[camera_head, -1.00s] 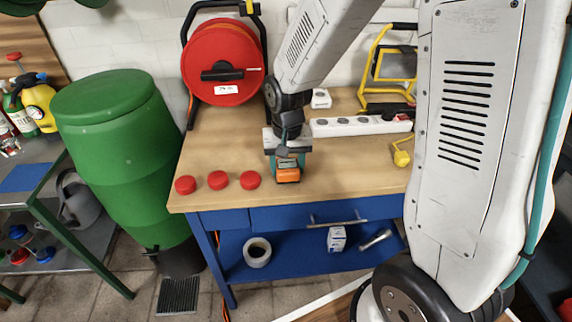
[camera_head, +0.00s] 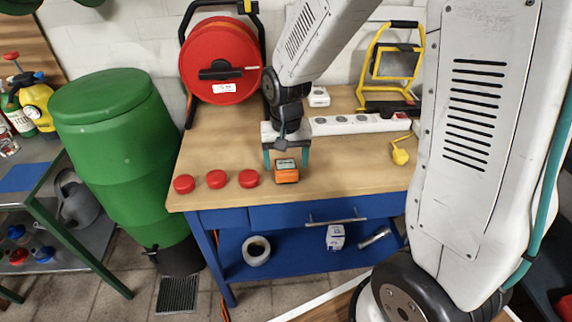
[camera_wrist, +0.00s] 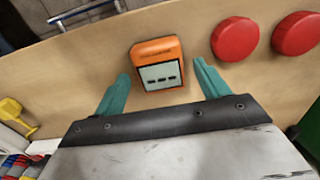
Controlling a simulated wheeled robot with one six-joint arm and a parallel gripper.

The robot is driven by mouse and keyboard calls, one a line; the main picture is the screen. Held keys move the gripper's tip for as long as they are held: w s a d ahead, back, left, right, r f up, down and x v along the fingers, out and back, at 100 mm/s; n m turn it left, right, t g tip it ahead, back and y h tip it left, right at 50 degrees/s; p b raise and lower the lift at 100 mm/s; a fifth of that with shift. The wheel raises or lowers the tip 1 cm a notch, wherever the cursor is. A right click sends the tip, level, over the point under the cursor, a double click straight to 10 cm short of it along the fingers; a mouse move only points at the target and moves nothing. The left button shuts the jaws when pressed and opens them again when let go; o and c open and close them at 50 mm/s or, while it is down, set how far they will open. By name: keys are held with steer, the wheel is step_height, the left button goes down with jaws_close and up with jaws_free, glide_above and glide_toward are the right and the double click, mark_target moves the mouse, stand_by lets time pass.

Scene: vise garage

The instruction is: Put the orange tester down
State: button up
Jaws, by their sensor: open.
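The orange tester (camera_head: 287,172) rests on the wooden workbench top (camera_head: 340,180), near its front edge. It has a pale display with dark marks, seen in the wrist view (camera_wrist: 158,70). My gripper (camera_head: 286,160) is open just behind and above the tester. In the wrist view its two teal fingers (camera_wrist: 163,85) are spread to either side of the tester's near end, with gaps on both sides. Nothing is held between them.
Three red round caps (camera_head: 217,179) lie left of the tester. A white power strip (camera_head: 355,125) with a yellow plug (camera_head: 400,152) lies behind and right. A red cable reel (camera_head: 221,62) and yellow work lamp (camera_head: 392,65) stand at the back. The bench's front edge is close.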

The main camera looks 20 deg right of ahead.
mark_target(286, 165)
step_height(286, 165, up, 10)
steer(key=s+d+r+n, duration=0.1)
steer(key=s+r, duration=0.1)
steer(key=s, duration=0.5)
steer(key=s+d+r+n, duration=0.1)
steer(key=s+r, duration=0.2)
steer(key=s, duration=0.5)
steer(key=s+d+r+n+t, duration=0.1)
steer(key=s+r, duration=0.2)
steer(key=s, duration=0.4)
steer(key=shift+s+r+n, duration=0.15)
steer(key=shift+r+n, duration=0.05)
steer(key=shift+n, duration=0.1)
stand_by(0.6)
